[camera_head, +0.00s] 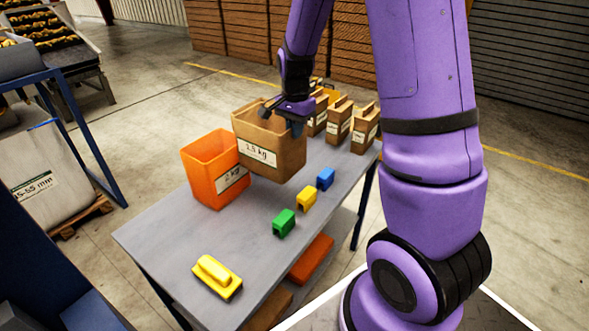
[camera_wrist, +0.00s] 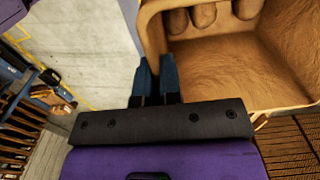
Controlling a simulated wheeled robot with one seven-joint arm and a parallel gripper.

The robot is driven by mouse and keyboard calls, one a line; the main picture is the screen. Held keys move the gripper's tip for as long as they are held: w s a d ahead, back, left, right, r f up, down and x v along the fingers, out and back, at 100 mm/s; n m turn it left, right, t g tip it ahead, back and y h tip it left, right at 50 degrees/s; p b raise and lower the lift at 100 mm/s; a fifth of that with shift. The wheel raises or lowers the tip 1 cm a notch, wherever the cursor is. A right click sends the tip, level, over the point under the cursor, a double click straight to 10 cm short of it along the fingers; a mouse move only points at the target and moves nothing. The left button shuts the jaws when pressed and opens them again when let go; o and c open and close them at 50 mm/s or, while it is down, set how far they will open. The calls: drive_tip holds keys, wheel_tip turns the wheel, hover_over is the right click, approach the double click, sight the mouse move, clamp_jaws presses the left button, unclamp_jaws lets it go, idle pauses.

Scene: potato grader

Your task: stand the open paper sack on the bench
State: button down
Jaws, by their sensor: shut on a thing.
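The open paper sack (camera_head: 285,150) is brown, with a white weight label on its front. It is upright, mouth up, above the middle of the grey bench (camera_head: 165,235); I cannot tell whether its base touches the top. My gripper (camera_head: 284,112) points down at the sack's rim and is shut on its wall. In the wrist view the gripper's dark blue fingertips (camera_wrist: 156,75) are close together at the left edge of the sack (camera_wrist: 225,65). Its inside is visible there, with a few rounded brown shapes along one wall.
An orange bin (camera_head: 200,180) stands just left of the sack. Green (camera_head: 284,222), yellow (camera_head: 307,198) and blue (camera_head: 325,178) blocks lie in front and right. Smaller paper sacks (camera_head: 338,125) stand behind.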

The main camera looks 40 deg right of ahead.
wheel_tip(320, 180, down, 14)
drive_tip(key=shift+r, duration=0.2)
idle(0.4)
drive_tip(key=c, duration=1.3)
unclamp_jaws()
drive_tip(key=shift+f, duration=0.1)
wheel_tip(320, 180, up, 12)
drive_tip(key=f, duration=0.1)
wheel_tip(320, 180, up, 11)
drive_tip(key=n+t, duration=0.1)
drive_tip(key=n, duration=0.2)
hover_over(295, 173)
drive_tip(key=s+a, duration=0.3)
drive_tip(key=s, duration=0.1)
drive_tip(key=s+a+r+n+t, duration=0.1)
drive_tip(key=s+a+r+n, duration=0.1)
drive_tip(key=s, duration=0.5)
drive_tip(key=s+a+r+n+t, duration=0.1)
drive_tip(key=s+a+r+n, duration=0.2)
drive_tip(key=s+r+n, duration=0.2)
drive_tip(key=s+a+r+n+t, duration=0.2)
drive_tip(key=s+r+n, duration=0.2)
drive_tip(key=s, duration=0.5)
drive_tip(key=shift+s+a+r, duration=0.15)
drive_tip(key=shift+a+r, duration=0.15)
drive_tip(key=shift+r, duration=1)
